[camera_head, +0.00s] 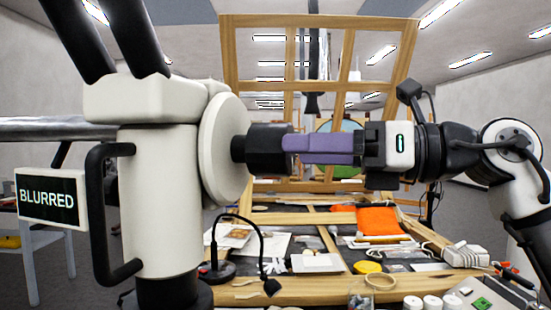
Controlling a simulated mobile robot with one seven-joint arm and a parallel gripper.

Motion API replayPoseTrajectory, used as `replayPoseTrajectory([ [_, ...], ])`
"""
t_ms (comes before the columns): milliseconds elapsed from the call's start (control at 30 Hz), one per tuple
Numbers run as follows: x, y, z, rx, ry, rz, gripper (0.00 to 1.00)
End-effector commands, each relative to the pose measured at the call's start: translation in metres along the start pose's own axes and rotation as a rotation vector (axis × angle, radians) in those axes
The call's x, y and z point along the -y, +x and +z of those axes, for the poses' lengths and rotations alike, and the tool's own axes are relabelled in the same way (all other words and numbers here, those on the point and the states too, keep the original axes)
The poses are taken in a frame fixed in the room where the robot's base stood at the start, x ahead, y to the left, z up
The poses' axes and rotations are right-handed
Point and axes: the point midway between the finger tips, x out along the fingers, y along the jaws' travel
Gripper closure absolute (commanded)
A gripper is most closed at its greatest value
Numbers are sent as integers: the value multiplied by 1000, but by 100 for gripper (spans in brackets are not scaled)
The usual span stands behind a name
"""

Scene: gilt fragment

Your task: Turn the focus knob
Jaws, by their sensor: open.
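The black focus knob (262,148) sticks out to the right from the round cream disc (223,148) on the side of a cream microscope-like body (160,190). My gripper (288,148) comes in from the right, level with the knob, with its purple fingers pointing left. The fingertips overlap or meet the knob's right end in this view. I cannot tell whether they touch it or sit around it. The jaws are open. A small display (52,198) at the left reads "BLURRED".
A black handle (100,215) curves off the body's left side. Below the knob, a wooden frame table holds papers, an orange cloth (380,221), a yellow lid (367,267) and white jars (432,302). A black gooseneck lamp (262,250) stands below the knob. An upright wooden frame (232,60) stands behind.

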Motion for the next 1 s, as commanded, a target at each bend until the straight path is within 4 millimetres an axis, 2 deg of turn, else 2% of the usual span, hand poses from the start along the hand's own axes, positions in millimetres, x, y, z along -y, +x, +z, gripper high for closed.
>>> replayPoseTrajectory([
  [33,1,-13,-2,4,0,-2,17],
  [200,0,-46,-1,3,0,0,17],
  [367,0,-64,0,1,-1,-1,17],
  [533,0,-69,0,0,-1,0,17],
  [1000,0,-69,0,0,-1,0,17],
])
